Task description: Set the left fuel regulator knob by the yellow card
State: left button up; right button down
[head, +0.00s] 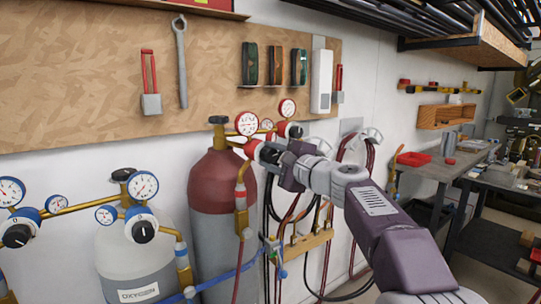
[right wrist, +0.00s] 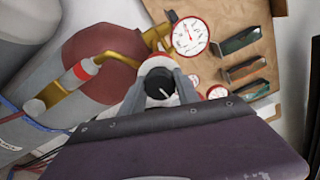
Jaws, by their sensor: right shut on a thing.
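The fuel regulator sits on the red-topped cylinder (head: 213,178), with red-rimmed gauges (head: 247,123) and brass fittings. Its left knob (right wrist: 160,86) has a dark face with a pale pointer mark and shows between my fingers in the right wrist view. My right gripper (head: 266,154) reaches in from the right and is shut on this knob. A large red-rimmed gauge (right wrist: 190,36) stands just above the knob in the right wrist view. I cannot make out a yellow card. My left gripper is not in view.
The oxygen cylinder (head: 140,248) with blue-rimmed gauges (head: 143,185) and knobs stands at left. Hoses (head: 318,245) hang below my right gripper. A wooden tool board (head: 90,85) covers the wall behind.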

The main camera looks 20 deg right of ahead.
jog(key=m+p, duration=0.1)
jog(key=m, duration=0.4)
jog(key=shift+m, duration=0.3)
jog(key=m+p, duration=0.2)
jog(key=m, duration=0.3)
jog(key=shift+f+m, duration=0.1)
jog(key=shift+m, duration=0.6)
jog(key=c, duration=0.9)
grip_release()
jog(key=v, duration=0.9)
